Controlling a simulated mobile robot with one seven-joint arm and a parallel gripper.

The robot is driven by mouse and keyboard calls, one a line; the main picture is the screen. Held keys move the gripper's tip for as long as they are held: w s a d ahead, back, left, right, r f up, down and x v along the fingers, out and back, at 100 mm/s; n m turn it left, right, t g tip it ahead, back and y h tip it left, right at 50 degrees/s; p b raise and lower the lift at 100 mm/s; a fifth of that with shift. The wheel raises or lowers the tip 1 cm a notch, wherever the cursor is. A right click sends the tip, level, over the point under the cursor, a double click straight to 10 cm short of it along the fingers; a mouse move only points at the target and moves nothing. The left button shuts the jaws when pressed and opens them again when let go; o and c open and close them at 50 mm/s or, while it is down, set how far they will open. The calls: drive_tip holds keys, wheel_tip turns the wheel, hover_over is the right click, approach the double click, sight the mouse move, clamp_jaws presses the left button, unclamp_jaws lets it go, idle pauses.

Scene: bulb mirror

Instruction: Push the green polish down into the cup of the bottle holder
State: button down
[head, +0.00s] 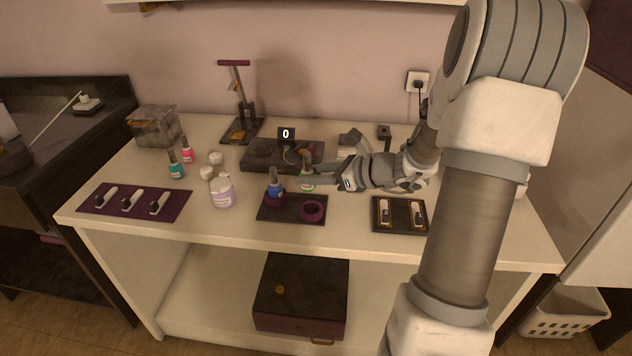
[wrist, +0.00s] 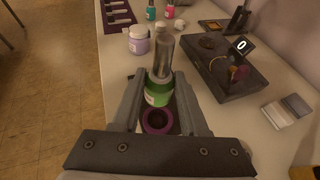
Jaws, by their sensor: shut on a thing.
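The dark bottle holder (head: 291,216) lies near the table's front edge. Its right purple cup (head: 313,219) is empty; the cup's ring (wrist: 157,130) shows just below the green polish in the wrist view. The blue polish (head: 274,190) stands in the holder's left cup. The green polish is behind and above the empty cup in the head view, apart from it.
A dark device with a "0" display (head: 286,134) stands behind the holder. A lavender jar (head: 222,192) is left of it. A black tray (head: 400,226) with two white pieces lies right. A purple mat (head: 120,206), teal polish (head: 176,170) and red polish (head: 187,156) are farther left.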

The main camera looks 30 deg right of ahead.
drive_tip(key=shift+d+r+h, duration=0.2)
drive_tip(key=shift+d+h, duration=0.1)
drive_tip(key=shift+d, duration=0.05)
drive_tip(key=shift+f+b, duration=2.1)
drive_tip(key=shift+f, duration=0.85)
drive_tip(key=shift+f+b, duration=0.9)
drive_tip(key=shift+f, duration=0.45)
drive_tip(key=shift+c, duration=1.8)
unclamp_jaws()
drive_tip(key=shift+s, duration=0.1)
drive_tip(key=p+v, duration=0.4)
drive_tip(key=v, duration=1.3)
drive_tip(key=shift+d+p, duration=0.25)
drive_tip(key=shift+p, duration=0.05)
drive_tip(key=shift+s, duration=0.1)
